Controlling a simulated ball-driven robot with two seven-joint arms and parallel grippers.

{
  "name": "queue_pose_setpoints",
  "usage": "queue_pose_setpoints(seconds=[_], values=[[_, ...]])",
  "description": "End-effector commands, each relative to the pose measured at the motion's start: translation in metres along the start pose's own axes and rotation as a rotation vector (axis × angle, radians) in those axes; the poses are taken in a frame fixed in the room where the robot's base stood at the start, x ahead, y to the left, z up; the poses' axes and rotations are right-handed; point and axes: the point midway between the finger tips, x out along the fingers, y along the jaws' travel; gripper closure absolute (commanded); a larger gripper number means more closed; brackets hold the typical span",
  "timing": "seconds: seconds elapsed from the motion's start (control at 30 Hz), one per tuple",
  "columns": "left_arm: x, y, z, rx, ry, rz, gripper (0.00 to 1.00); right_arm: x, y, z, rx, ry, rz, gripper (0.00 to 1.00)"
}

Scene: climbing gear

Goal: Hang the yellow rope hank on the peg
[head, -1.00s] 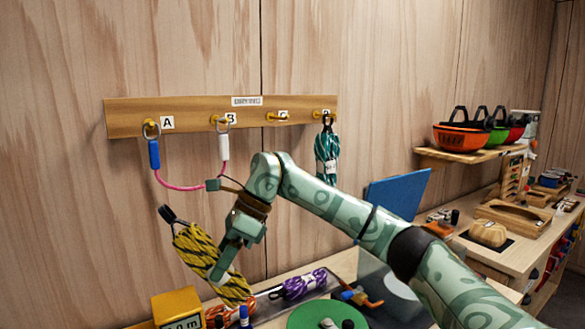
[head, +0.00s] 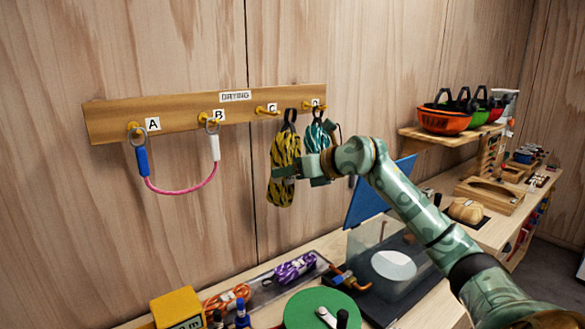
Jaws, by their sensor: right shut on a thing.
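The yellow and black rope hank (head: 285,185) hangs upright in front of the wall, its black loop (head: 290,116) at the top. My right gripper (head: 290,172) is shut on the middle of the hank, from the right. The loop shows just right of brass peg C (head: 266,110), at about its height, and appears apart from it. Its distance from the board is hard to tell. Peg C looks bare. The wooden peg board (head: 180,112) carries pegs A to D. My left gripper is out of view.
A teal rope hank (head: 314,133) hangs at peg D, close behind my gripper and partly hidden. A pink sling (head: 182,191) spans pegs A and B. Below are a yellow box (head: 177,306), a purple rope bundle (head: 295,268) and a green disc (head: 310,312).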

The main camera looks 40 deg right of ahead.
Motion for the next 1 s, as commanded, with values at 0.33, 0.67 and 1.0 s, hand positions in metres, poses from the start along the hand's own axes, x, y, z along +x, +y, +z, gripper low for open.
queue_pose_setpoints(seconds=[0.33, 0.67, 1.0], values=[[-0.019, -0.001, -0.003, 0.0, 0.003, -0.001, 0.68, 0.022, -0.005, 0.012, 0.001, -0.003, 0.002, 0.82], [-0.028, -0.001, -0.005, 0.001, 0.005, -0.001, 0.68, 0.044, -0.012, 0.019, 0.0, -0.002, 0.002, 0.82], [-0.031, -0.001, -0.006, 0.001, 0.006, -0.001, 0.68, 0.066, -0.019, 0.028, 0.0, -0.002, 0.002, 0.82]])
